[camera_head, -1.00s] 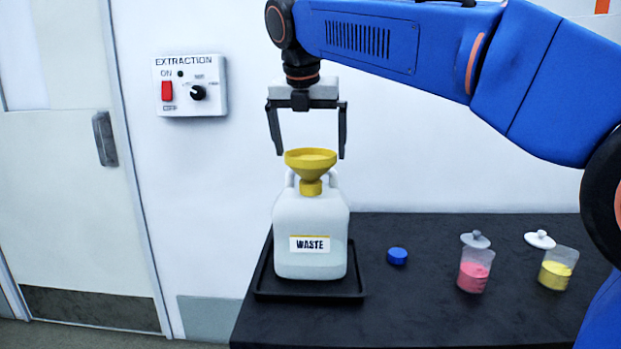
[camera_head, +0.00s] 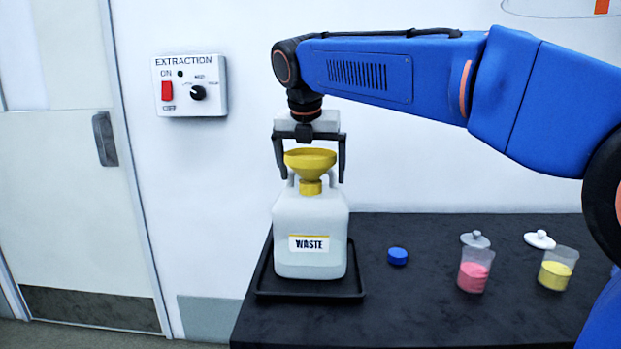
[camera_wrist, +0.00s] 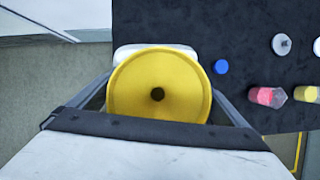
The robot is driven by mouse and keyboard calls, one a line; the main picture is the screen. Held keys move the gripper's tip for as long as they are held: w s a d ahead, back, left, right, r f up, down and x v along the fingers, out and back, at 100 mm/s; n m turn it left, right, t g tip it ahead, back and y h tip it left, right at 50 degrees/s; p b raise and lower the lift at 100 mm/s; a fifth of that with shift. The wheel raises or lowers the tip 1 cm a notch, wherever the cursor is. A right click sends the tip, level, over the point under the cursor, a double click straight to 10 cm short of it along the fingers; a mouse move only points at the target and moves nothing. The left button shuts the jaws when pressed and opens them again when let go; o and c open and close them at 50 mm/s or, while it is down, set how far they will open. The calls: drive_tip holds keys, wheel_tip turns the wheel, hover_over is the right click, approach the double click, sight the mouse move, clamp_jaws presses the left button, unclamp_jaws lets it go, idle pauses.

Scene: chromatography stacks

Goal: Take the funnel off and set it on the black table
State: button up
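The yellow funnel (camera_head: 310,164) sits upright in the mouth of the white waste jug (camera_head: 311,226). In the wrist view the funnel (camera_wrist: 160,90) shows its round rim and dark centre hole from above. My gripper (camera_head: 311,178) is open, with one finger on each side of the funnel's cone. The fingers look apart from it; whether either touches cannot be told. The black table (camera_head: 420,305) carries the jug, which stands in a black tray (camera_head: 310,297).
A blue cap (camera_head: 397,256) lies right of the jug. Farther right stand a jar of pink powder (camera_head: 474,271) and a jar of yellow powder (camera_head: 557,269), with two pale lids (camera_head: 475,239) (camera_head: 540,239) behind. The table front between cap and edge is clear.

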drive_tip(key=c, duration=0.6)
drive_tip(key=shift+o, duration=0.2)
drive_tip(key=shift+r, duration=0.1)
wheel_tip(320, 180, up, 13)
idle(0.4)
idle(0.4)
